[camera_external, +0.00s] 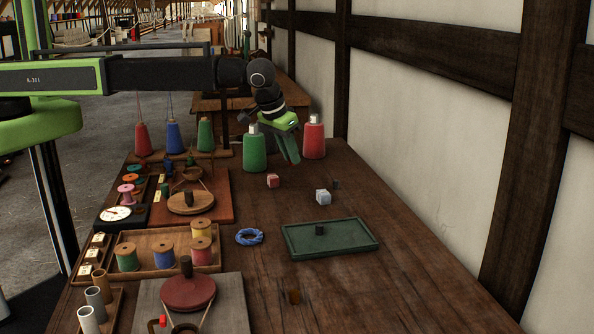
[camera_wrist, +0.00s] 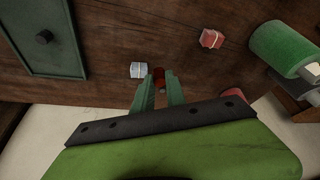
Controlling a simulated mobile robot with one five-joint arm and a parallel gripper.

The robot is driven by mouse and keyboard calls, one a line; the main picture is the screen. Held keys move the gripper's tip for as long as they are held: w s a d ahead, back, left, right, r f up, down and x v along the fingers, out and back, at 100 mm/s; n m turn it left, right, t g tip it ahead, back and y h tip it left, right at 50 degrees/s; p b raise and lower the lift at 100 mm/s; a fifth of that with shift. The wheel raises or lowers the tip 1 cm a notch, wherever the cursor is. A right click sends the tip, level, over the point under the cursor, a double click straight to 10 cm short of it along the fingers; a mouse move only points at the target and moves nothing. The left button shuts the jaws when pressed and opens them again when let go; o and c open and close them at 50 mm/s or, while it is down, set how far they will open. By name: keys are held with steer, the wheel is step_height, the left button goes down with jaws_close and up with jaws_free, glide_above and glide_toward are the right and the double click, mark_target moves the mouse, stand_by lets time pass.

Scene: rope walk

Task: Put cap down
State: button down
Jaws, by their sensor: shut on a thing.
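In the outside view the fingers hide this piece. I cannot tell how high it is above the table.
A white cube (camera_external: 323,197) and a red cube (camera_external: 273,181) lie near my gripper. A green tray (camera_external: 360,250) with a dark knob lies nearer. Spools and a blue ring (camera_external: 249,237) are left. The right side is clear.

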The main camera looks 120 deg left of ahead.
steer(key=w+d+r+m+t+p, duration=0.1)
steer(key=w+d+r+m+p, duration=0.1)
steer(key=w+d, duration=0.45)
steer(key=w+d+r+m+h+p, duration=0.1)
steer(key=w+d+r+m, duration=0.15)
steer(key=d, duration=0.75)
steer(key=w+d+r+m+t+p, duration=0.1)
steer(key=w+d+p, duration=0.1)
steer(key=w+d, duration=0.45)
steer(key=b, duration=0.7)
glide_above(318, 236)
step_height(318, 236, down, 7)
steer(key=shift+f+b, duration=2.6)
steer(key=shift+f, duration=0.15)
steer(key=c, duration=1.4)
jaws_free()
steer(key=shift+o, duration=0.2)
steer(key=shift+r, duration=0.15)
steer(key=shift+r+p, duration=0.3)
steer(key=shift+p, duration=0.15)
steer(key=p+v, duration=1.1)
steer(key=v, duration=0.1)
steer(key=shift+r+p, duration=0.3)
